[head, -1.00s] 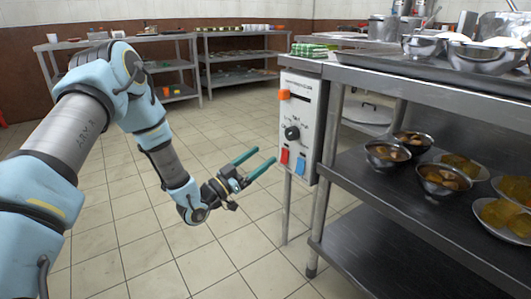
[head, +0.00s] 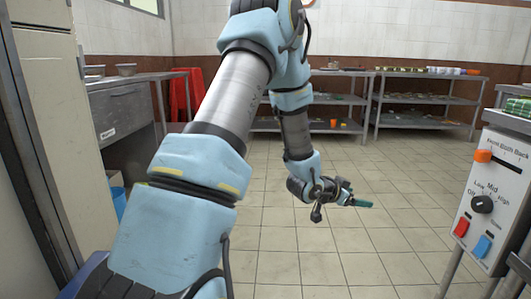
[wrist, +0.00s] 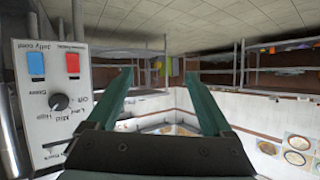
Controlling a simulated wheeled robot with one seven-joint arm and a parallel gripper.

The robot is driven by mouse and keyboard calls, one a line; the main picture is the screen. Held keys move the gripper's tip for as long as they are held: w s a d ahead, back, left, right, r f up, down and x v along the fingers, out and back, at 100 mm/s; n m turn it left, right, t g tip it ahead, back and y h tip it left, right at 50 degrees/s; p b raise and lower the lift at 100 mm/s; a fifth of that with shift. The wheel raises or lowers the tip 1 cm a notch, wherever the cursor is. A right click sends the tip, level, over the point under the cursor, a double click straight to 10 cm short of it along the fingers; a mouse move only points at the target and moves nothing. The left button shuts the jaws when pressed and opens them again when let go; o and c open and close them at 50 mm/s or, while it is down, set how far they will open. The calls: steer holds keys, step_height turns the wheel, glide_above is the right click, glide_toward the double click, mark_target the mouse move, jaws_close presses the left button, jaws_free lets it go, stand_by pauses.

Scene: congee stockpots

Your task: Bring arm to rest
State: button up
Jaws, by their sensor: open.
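My arm reaches forward through the middle of the head view and bends down over the tiled floor. My gripper (head: 362,203) hangs low over open floor, pointing right toward the control panel (head: 493,200), and is well apart from it. In the wrist view, the two green fingers (wrist: 167,100) are spread with nothing between them. The control panel also shows in the wrist view (wrist: 52,110), upside down at the left, with a blue and a red switch and a black knob.
Shelving tables (head: 425,97) stand along the back wall. A steel counter (head: 122,118) is at the left, beside a pale cabinet (head: 62,140) close to my arm. A red cloth (head: 187,90) hangs behind it. The tiled floor (head: 390,240) between is clear.

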steer(key=s+a+r+n+y, duration=0.1)
steer(key=a+n+y, duration=0.3)
steer(key=a, duration=0.8)
steer(key=s+a+r+n+y, duration=0.1)
steer(key=s+a+n+y, duration=0.3)
steer(key=a, duration=0.8)
steer(key=s+a+r+n+g+y, duration=0.1)
steer(key=s+a+r+n+g, duration=0.15)
steer(key=s+a, duration=0.3)
steer(key=s+a+r+n+g+y, duration=0.1)
steer(key=s+a+n+g+y, duration=0.15)
steer(key=s+a, duration=0.35)
step_height(320, 180, up, 36)
steer(key=d+m+p, duration=0.1)
steer(key=p, duration=3.5)
steer(key=shift+d+h+p, duration=0.25)
steer(key=shift+h+p, duration=0.1)
steer(key=shift+f, duration=0.1)
